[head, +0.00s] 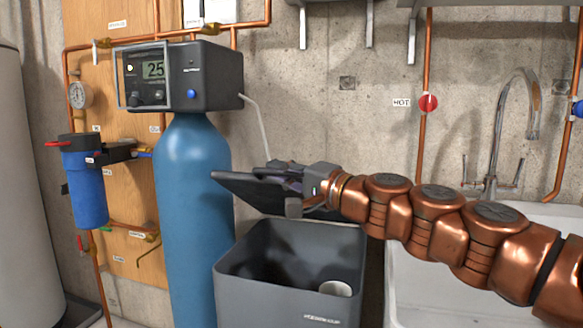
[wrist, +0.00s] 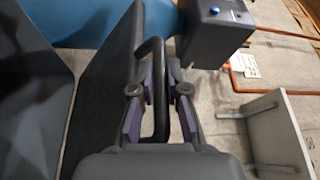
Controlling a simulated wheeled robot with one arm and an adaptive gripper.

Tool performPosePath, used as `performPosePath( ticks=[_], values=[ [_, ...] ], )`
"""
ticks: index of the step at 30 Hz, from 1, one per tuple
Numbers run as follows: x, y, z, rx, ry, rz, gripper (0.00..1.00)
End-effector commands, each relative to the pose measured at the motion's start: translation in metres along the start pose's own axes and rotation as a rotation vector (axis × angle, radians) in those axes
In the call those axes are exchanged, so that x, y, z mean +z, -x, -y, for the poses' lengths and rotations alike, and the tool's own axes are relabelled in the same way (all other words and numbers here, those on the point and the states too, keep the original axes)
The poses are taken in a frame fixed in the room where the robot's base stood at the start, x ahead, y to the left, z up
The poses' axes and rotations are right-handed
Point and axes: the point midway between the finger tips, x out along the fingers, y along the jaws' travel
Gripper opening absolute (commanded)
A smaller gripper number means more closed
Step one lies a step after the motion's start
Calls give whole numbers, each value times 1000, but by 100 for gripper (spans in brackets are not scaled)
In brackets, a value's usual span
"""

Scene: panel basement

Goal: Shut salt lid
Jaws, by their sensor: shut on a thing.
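The salt bin (head: 290,295) is a dark grey box with its top open, standing in front of the blue tank. Its dark lid (head: 245,190) stands raised above the bin's back, tilted. My gripper (head: 285,180) is at the lid's right side. In the wrist view the lid (wrist: 105,90) is a dark slab to the left, and its black bar handle (wrist: 159,90) runs between the purple-padded fingers of my gripper (wrist: 160,110). The fingers are shut on this handle. A pale round thing (head: 336,288) shows inside the bin.
A blue softener tank (head: 190,190) with a control head (head: 175,78) stands behind the bin at left. A white sink (head: 430,270) with a tap (head: 490,185) is at right, under my arm. A blue filter (head: 84,185) and copper pipes are on the left wall.

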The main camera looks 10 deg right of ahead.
Motion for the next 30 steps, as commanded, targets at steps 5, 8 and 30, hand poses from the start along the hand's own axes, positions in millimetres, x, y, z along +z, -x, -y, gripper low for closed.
performPosePath(
  ticks=[5, 8, 30],
  values=[
    [17, 3, -14, -1, -1, 11, 0],
    [22, 4, -18, -1, -1, 14, 0],
    [25, 4, -20, -1, -2, 14, 34]
  ],
)
